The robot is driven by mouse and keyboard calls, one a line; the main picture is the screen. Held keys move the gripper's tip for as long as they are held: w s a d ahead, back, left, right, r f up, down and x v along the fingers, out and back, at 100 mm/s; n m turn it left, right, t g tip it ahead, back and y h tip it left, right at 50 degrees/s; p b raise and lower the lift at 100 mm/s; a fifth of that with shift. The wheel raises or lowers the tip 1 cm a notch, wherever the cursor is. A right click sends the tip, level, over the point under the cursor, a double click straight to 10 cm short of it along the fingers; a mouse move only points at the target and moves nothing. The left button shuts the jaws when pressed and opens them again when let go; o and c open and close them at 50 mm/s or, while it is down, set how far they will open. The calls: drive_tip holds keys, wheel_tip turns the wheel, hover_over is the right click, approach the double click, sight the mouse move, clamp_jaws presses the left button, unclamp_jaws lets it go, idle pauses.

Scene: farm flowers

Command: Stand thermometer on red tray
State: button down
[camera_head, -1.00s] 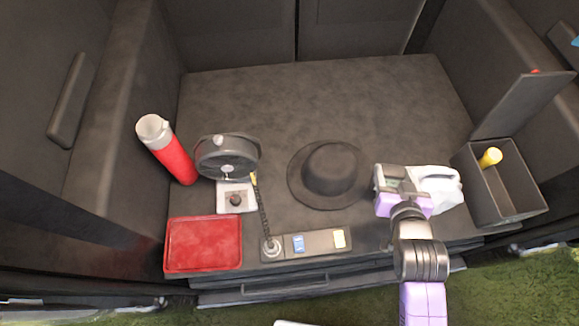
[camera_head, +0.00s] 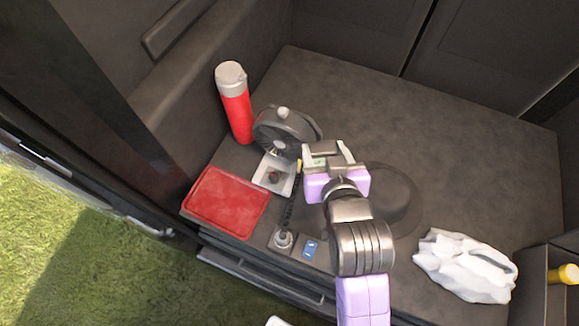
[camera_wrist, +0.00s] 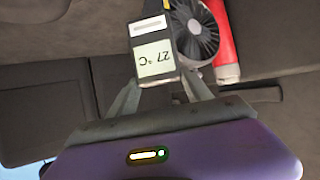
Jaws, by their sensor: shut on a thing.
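My gripper (camera_head: 327,152) is shut on a thermometer, a small dark device with a light digital screen. The thermometer (camera_wrist: 155,50) shows clearly in the wrist view, between the fingers, its screen reading 27 °C upside down. In the head view it is small and partly hidden by my gripper. The red tray (camera_head: 228,203) lies flat and empty at the left front of the dark surface.
A red bottle (camera_head: 236,108) and a black fan (camera_head: 281,132) stand behind the tray. A white square holder (camera_head: 273,175) sits right of it. The black hat (camera_head: 396,196) is partly hidden by my arm. A white bag (camera_head: 466,266) and a box lie at the right.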

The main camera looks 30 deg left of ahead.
drive_tip(key=s+a+r+n+g+y+b, duration=0.2)
drive_tip(key=s+a+n+g, duration=0.15)
drive_tip(key=s+a, duration=0.6)
drive_tip(key=s+a+r+n+g+y+b, duration=0.2)
drive_tip(key=s+a+n+g+y, duration=0.15)
drive_tip(key=s+a, duration=0.6)
wheel_tip(320, 180, down, 20)
drive_tip(key=w+a+t+b, duration=0.1)
drive_tip(key=shift+w+h, duration=0.25)
drive_tip(key=shift+h, duration=0.2)
drive_tip(key=shift+f, duration=0.1)
drive_tip(key=shift+c, duration=2.2)
unclamp_jaws()
drive_tip(key=v, duration=1.2)
